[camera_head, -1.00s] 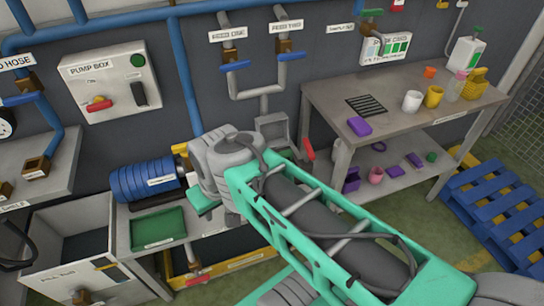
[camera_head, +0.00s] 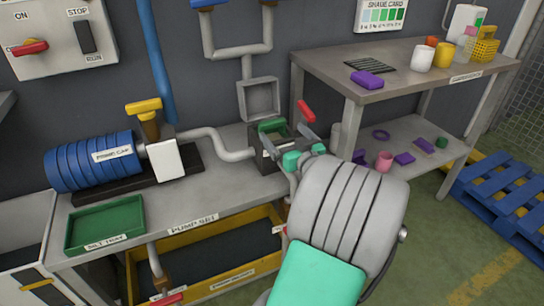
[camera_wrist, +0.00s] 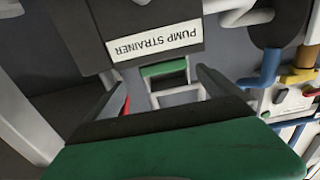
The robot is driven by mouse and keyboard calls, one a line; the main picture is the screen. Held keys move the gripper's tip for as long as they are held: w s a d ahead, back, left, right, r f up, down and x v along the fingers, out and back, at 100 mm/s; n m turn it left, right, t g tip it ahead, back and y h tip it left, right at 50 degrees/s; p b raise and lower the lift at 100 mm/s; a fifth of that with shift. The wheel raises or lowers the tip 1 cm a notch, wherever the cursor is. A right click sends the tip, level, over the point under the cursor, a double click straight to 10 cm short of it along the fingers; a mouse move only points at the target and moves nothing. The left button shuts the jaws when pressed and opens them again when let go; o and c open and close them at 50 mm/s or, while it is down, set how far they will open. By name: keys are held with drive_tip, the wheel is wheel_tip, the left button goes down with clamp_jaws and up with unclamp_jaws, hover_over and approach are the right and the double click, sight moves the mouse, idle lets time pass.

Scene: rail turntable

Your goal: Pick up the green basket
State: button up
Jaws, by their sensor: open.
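The green basket (camera_head: 271,124) shows as a small green edge in a dark housing on the pump bench, just beyond my gripper. It appears as a short green bar (camera_wrist: 163,69) in the wrist view, below the upside-down "PUMP STRAINER" label (camera_wrist: 155,43). My gripper (camera_head: 288,140) is open, with its fingers apart on either side of the line to the green part. In the wrist view, my gripper (camera_wrist: 162,80) has a dark finger at each side and the green bar lies between their tips. Most of the basket is hidden, and I cannot tell whether a finger touches it.
A red lever (camera_head: 306,112) stands close to the right of the housing. A grey pipe (camera_head: 222,145) and the blue pump (camera_head: 97,162) are at left. A green silt tray (camera_head: 105,226) lies on the bench. A yellow basket (camera_head: 484,44) stands on the right table.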

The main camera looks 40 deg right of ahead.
sight(274, 125)
drive_tip(key=x, duration=0.7)
drive_tip(key=shift+w+a+b, duration=0.25)
drive_tip(key=shift+w+b, duration=0.05)
drive_tip(key=shift+b, duration=0.05)
drive_tip(key=c, duration=2)
